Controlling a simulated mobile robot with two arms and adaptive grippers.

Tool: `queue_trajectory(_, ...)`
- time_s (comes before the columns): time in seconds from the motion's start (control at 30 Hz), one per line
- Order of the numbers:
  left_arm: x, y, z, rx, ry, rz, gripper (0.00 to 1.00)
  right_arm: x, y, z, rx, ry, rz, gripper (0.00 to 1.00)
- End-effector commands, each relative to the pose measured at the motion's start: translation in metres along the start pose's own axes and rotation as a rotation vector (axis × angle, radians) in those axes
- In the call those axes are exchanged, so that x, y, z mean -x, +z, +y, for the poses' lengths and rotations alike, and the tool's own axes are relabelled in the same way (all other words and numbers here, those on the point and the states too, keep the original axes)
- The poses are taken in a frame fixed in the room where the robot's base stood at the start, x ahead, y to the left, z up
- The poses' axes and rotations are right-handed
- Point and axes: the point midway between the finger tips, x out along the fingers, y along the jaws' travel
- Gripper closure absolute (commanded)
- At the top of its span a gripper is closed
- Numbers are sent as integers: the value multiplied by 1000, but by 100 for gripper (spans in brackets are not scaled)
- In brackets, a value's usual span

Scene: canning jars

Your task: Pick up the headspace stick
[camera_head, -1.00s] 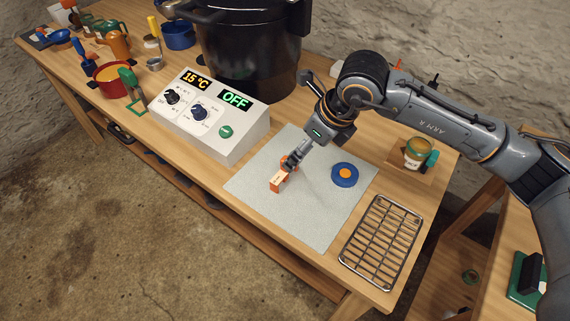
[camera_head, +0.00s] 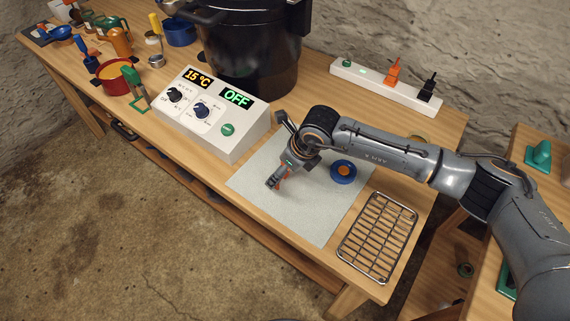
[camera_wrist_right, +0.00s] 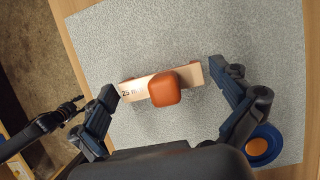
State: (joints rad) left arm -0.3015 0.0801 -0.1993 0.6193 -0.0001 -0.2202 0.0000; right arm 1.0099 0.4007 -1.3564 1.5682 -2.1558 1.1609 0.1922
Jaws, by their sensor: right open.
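The headspace stick (camera_wrist_right: 132,88) is a pale, flat bar with a "25" marking and a rounded orange knob on top. It lies on the grey mat (camera_wrist_right: 120,40) in the right wrist view. In the head view my right gripper (camera_head: 273,184) hides most of it; only a bit of orange shows. My right gripper is open, with one finger near each end of the bar, and it also shows in the right wrist view (camera_wrist_right: 165,82). Both fingers look apart from the bar; their height above the mat is hard to tell.
A blue disc with an orange centre (camera_head: 343,172) lies right of the gripper. A wire rack (camera_head: 378,237) is at the front right. A white control box (camera_head: 211,113) and a black pot (camera_head: 250,55) stand behind. The mat's front part (camera_head: 310,222) is clear.

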Motion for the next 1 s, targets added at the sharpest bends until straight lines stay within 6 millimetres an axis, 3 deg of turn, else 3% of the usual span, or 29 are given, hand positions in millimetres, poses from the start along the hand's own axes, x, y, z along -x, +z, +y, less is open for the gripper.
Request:
queue_trajectory(0.2, 0, -1, 0, 0, 0, 1, 60, -2, 0, 0, 1, 0, -1, 0)
queue_trajectory(0.43, 0, -2, 0, 0, 0, 2, 60, -2, 0, 0, 1, 0, 0, 42)
queue_trajectory(0.77, -1, -2, 0, 0, 0, 3, 60, -1, 0, 0, 1, 0, 0, 42)
queue_trajectory(1.0, -11, -1, 0, 0, 0, 4, 60, 15, 7, -1, 3, -3, -3, 42)
